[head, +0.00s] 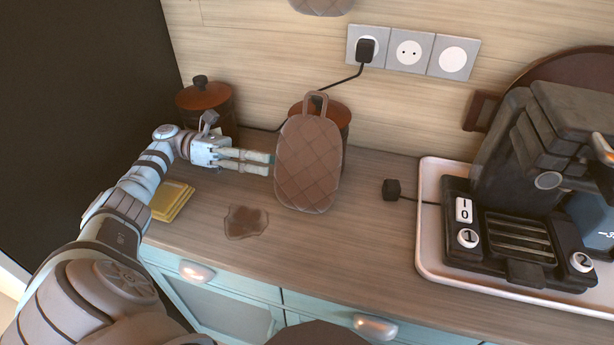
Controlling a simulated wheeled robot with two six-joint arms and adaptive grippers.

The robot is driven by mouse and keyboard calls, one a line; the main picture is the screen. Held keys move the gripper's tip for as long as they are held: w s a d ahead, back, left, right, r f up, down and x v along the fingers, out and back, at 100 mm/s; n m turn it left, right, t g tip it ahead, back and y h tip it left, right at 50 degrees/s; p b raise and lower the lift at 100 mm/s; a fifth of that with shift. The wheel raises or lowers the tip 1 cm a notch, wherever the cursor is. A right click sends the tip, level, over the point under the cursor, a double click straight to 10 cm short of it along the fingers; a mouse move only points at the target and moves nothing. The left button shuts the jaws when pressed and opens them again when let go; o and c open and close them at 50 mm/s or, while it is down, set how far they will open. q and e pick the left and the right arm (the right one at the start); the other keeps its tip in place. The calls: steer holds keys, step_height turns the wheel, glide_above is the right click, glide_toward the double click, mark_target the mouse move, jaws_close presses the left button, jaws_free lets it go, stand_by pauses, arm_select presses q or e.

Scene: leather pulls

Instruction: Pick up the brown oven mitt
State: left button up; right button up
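The brown oven mitt (308,168), quilted with a loop at its top, stands upright just in front of a brown jar. Its lower edge is at the counter; I cannot tell if it touches. My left gripper (273,163) reaches in from the left, its two pale fingers pointing right with a narrow gap between them. The fingertips are at the mitt's left edge; no finger shows across its front face, and contact is unclear. My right gripper is not in view.
Brown lidded jars stand at the left (205,98) and behind the mitt (334,112). A yellow block (171,200) and dark flat patch (245,222) lie on the counter (350,245). A coffee machine on a white tray (428,215) fills the right. Sockets (409,51) are on the wall.

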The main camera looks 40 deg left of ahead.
mark_target(311, 165)
arm_select(q)
steer(key=p+x, duration=0.1)
steer(key=x, duration=0.2)
steer(key=p+x, duration=0.1)
steer(key=x, duration=0.3)
steer(key=r+p+x, duration=0.1)
steer(key=p+x, duration=0.1)
steer(key=x, duration=0.2)
steer(key=shift+w+a, duration=0.1)
jaws_close()
